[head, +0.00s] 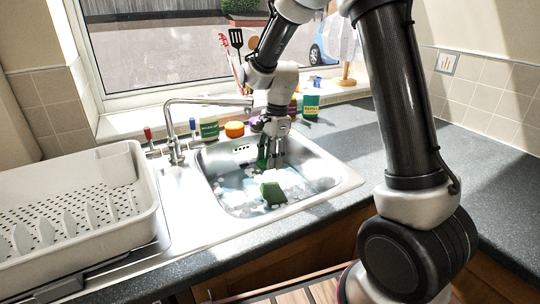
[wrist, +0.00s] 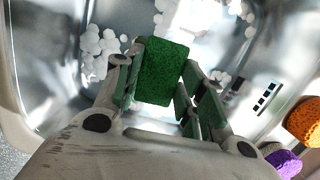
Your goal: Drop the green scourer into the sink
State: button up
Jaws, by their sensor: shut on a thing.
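The green scourer (wrist: 165,72) is a flat, rough-textured block between the two fingertips of my gripper (wrist: 162,68) in the wrist view. My gripper is shut on it. In the head view my gripper (head: 271,163) points down inside the sink's outline, and the green scourer (head: 273,192) shows at its lower end, over the suds. The steel sink (head: 340,186) holds white foam and shiny water. I cannot tell how far the scourer is above the sink bottom.
A tap (head: 174,146) stands at the sink's left, beside a white dish rack (head: 75,222). An orange sponge (head: 234,129), a green packet (head: 209,130) and another packet (head: 311,106) stand behind the sink. Dark worktop (head: 470,150) is clear at the right.

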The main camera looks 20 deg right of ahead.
jog(key=o, duration=0.9)
jog(key=shift+c, duration=0.2)
notch_tip(320, 180, up, 12)
jog(key=d, duration=0.1)
jog(key=shift+w+d, duration=0.2)
jog(key=shift+d, duration=0.15)
jog(key=shift+f, duration=0.1)
